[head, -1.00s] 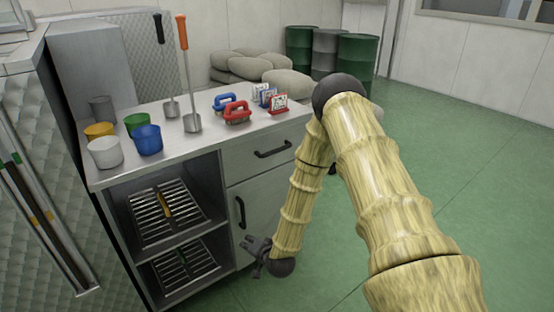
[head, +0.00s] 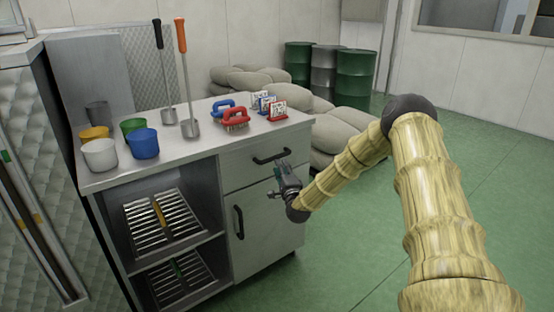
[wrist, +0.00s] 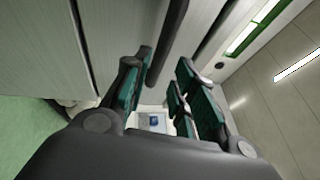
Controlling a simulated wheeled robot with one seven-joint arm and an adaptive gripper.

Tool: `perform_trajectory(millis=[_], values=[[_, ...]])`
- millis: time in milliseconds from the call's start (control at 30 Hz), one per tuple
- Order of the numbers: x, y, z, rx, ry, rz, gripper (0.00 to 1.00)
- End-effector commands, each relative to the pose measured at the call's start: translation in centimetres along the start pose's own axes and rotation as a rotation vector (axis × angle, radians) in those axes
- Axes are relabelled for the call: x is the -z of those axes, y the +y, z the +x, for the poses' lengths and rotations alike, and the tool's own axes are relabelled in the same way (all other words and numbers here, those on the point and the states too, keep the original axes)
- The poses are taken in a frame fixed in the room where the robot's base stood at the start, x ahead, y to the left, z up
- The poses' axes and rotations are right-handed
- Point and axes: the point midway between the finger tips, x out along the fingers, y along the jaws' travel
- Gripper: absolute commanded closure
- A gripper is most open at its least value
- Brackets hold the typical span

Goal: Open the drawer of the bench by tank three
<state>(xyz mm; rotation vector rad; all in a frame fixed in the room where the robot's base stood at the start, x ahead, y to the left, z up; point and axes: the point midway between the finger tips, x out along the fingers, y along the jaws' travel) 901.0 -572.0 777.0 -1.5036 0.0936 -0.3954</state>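The bench (head: 262,210) has a grey drawer (head: 236,174) under its top at the right, and it looks shut. The drawer's black bar handle (head: 271,157) runs across its front. My gripper (head: 282,172) is in front of the drawer, close to the right end of the handle and slightly below it. In the wrist view my gripper (wrist: 163,85) is open, with its green-padded fingers apart. A dark bar (wrist: 170,42), which looks like the handle, lies between and beyond the fingertips. I cannot tell whether they touch it.
A cupboard door with a vertical handle (head: 239,222) is below the drawer. Open shelves with racks (head: 160,222) are at the left. Cups (head: 145,143), scoops and brushes (head: 235,118) stand on the top. Sacks (head: 345,135) and drums (head: 356,75) are behind. Green floor at the right is free.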

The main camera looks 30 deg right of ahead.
Motion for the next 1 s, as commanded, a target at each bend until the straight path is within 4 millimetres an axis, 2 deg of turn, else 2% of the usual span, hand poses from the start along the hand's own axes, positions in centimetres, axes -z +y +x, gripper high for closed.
perform_trajectory(millis=[200,400,600,900,1000], values=[[-0.1,0.1,3.6,0.000,-0.001,-0.002,0.74],[-0.1,0.1,6.1,-0.001,-0.001,-0.003,0.74],[-0.1,0.1,7.2,-0.002,-0.001,-0.001,0.74],[-0.1,0.1,7.3,-0.002,-0.001,-0.001,0.74],[-0.1,0.1,7.3,-0.002,0.000,-0.002,0.92]])
